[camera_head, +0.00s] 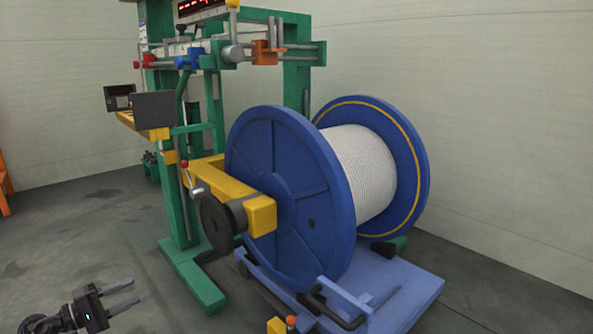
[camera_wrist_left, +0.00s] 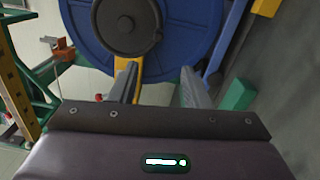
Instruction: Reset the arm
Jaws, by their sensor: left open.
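My left gripper (camera_head: 121,294) is at the lower left of the head view, open and empty, above the bare floor. Its two grey fingers point right, toward the machine, and are apart from it. In the left wrist view the open fingers (camera_wrist_left: 158,88) show with nothing between them. Beyond them are the blue reel flange (camera_wrist_left: 190,40) and the dark round handwheel (camera_wrist_left: 128,22). My right gripper is not seen in either view.
A large blue reel (camera_head: 290,190) wound with white cable (camera_head: 362,170) stands on a light blue base (camera_head: 415,290). A yellow arm (camera_head: 262,214) with a black handwheel (camera_head: 215,222) juts out beside it. A green frame (camera_head: 188,270) rises behind. The floor (camera_head: 70,235) at left is clear.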

